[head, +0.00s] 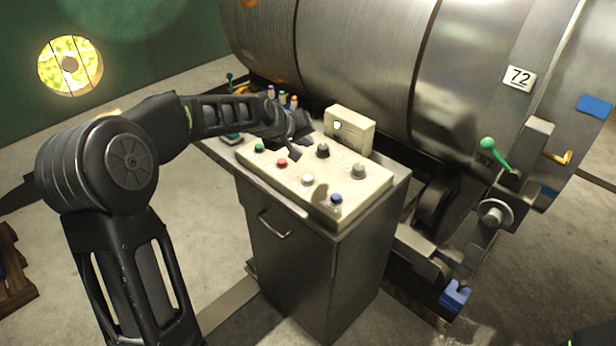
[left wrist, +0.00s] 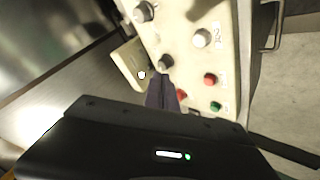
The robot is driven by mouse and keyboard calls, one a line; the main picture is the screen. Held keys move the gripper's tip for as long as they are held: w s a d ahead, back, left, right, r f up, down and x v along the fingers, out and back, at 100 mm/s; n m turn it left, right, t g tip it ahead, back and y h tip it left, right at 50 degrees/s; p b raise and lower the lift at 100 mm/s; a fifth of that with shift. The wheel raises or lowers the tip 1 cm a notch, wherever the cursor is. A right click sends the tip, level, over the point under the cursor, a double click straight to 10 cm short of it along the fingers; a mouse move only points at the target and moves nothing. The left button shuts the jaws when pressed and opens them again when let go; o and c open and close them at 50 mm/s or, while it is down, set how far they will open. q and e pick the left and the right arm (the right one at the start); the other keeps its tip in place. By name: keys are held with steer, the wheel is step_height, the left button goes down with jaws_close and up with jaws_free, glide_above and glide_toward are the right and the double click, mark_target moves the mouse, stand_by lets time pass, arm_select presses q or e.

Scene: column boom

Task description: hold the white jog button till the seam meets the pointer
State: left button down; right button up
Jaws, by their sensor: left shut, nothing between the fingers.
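The white button (head: 307,179) is on the cream control panel (head: 262,168), between a red button and a blue button. It also shows in the left wrist view (left wrist: 202,38), uncovered and apart from the fingers. My left gripper (head: 297,148) is shut and empty over the panel's far side, near the black knob. In the left wrist view its dark fingers (left wrist: 162,92) point toward the panel beside the knob. The large steel drum (head: 360,60) lies behind the panel. I cannot tell which line on it is the seam. A yellow piece (head: 558,158) sticks out at right; whether it is the pointer is unclear.
The panel also has a green button (head: 259,147), a red button (head: 282,162), a blue button (head: 336,199), a black knob (head: 322,150) and a grey knob (head: 358,171). A cream box (head: 350,128) stands at its back edge. A green-handled lever (head: 488,145) stands at right.

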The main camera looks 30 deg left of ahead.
arm_select(q)
steer(key=b, duration=0.6)
glide_above(306, 180)
step_height(306, 180, down, 8)
steer(key=shift+w+a+r, duration=0.1)
steer(key=shift+r, duration=0.05)
steer(key=shift+f, duration=0.5)
stand_by(1.2)
steer(key=shift+f+b, duration=0.45)
steer(key=shift+b, duration=0.3)
steer(key=shift+f+b, duration=0.5)
steer(key=shift+f, duration=0.05)
stand_by(3.8)
